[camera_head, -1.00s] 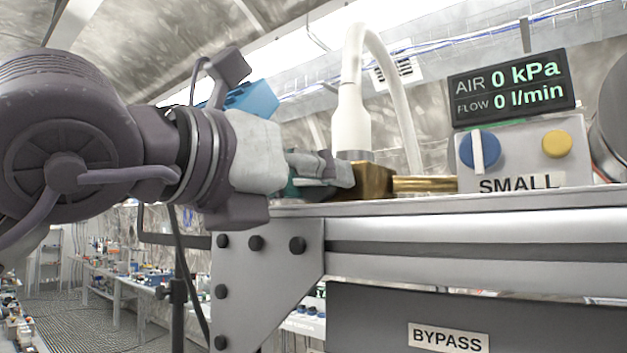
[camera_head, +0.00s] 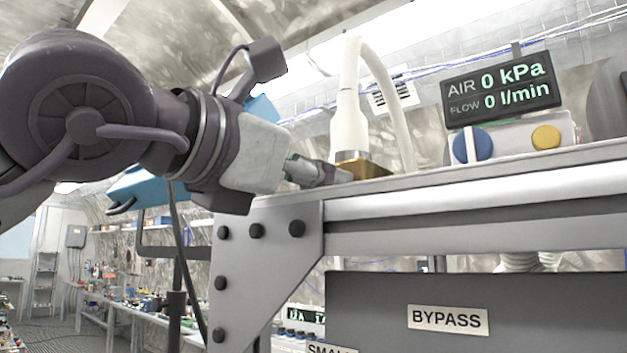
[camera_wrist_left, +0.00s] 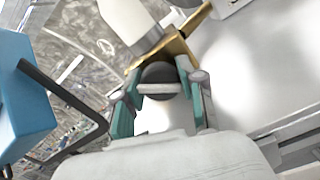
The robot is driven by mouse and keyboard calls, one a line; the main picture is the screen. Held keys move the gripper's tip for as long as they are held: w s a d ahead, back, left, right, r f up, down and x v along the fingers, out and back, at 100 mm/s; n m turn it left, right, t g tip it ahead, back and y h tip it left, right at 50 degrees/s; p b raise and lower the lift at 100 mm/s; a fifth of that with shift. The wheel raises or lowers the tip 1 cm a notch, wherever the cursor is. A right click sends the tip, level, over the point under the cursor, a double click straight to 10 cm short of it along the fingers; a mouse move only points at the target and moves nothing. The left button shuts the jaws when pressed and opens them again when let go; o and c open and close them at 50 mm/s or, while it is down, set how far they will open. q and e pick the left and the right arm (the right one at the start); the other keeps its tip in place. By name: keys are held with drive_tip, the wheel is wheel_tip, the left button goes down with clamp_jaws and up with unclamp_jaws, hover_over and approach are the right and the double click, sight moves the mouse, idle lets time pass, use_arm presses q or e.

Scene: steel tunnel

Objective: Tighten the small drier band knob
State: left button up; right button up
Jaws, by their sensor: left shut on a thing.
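A dark round knob with a pale bar across it (camera_wrist_left: 160,82) sits on the near side of a brass block (camera_wrist_left: 177,48) in the left wrist view. My left gripper (camera_wrist_left: 160,95) has its green-sided fingers on either side of this knob and is shut on it. In the head view my left gripper (camera_head: 338,174) reaches the brass block (camera_head: 362,169) at the foot of a white cylinder (camera_head: 349,122); the knob is hidden there. My right gripper is out of view.
A steel frame rail (camera_head: 470,200) runs below the brass block. To the right stand a panel with a blue knob (camera_head: 481,145) and a yellow button (camera_head: 546,137), and a display (camera_head: 502,87) reading 0 kPa and 0 l/min. A BYPASS label (camera_head: 448,319) is below.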

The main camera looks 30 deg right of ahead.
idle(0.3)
use_arm(q)
drive_tip(key=o, duration=1.1)
drive_tip(key=shift+o, duration=0.2)
drive_tip(key=v, duration=1.2)
drive_tip(key=shift+f, duration=0.1)
